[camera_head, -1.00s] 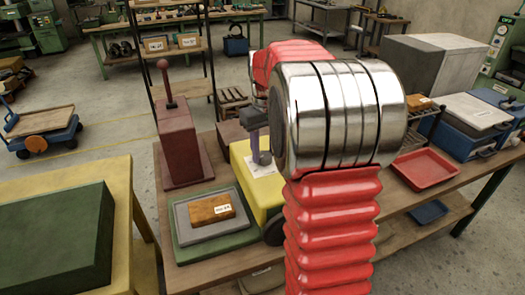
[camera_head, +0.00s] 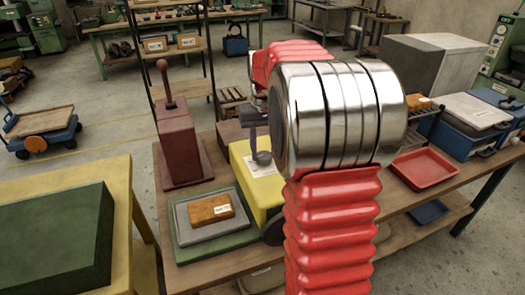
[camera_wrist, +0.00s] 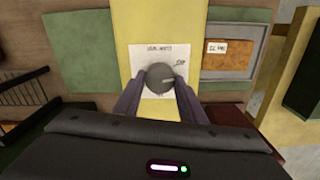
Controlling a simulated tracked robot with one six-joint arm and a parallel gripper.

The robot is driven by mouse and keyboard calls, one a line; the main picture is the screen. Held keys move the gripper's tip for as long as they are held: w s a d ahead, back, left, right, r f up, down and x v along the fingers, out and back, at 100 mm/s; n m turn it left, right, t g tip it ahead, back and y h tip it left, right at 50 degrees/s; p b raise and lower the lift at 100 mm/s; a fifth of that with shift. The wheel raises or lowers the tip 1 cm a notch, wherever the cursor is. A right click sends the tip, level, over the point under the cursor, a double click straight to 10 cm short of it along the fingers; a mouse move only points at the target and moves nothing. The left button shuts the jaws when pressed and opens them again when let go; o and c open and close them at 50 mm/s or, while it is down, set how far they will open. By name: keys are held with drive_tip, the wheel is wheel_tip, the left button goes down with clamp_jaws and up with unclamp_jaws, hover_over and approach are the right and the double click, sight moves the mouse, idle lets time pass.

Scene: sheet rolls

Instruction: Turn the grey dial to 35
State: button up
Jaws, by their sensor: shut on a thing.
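The grey dial (camera_wrist: 160,75) is a round knob on a white printed sheet on top of the yellow body (camera_wrist: 176,20). It also shows in the head view (camera_head: 263,158), partly behind my arm. A pale pointer line on the dial points right in the wrist view. A small mark is printed on the sheet to the upper right of the dial; the scale numbers are too small to read. My gripper (camera_wrist: 158,84) is shut on the dial, one purple-grey finger on each side.
A green base with a grey tray (camera_head: 181,218) and a labelled brown block (camera_head: 210,208) lies left of the yellow body. A maroon lever stand (camera_head: 178,140) is behind it. A red tray (camera_head: 424,168) lies to the right.

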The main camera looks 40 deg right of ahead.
sight(263, 154)
drive_tip(key=m, duration=0.3)
drive_tip(key=shift+a+m, duration=0.1)
drive_tip(key=shift+m, duration=0.2)
drive_tip(key=shift+w+m, duration=0.1)
drive_tip(key=shift+m, duration=1.9)
drive_tip(key=o, duration=0.8)
drive_tip(key=shift+a, duration=0.1)
drive_tip(key=shift+c, duration=0.2)
drive_tip(key=shift+o, duration=1.4)
wheel_tip(263, 154, up, 14)
drive_tip(key=shift+f, duration=0.15)
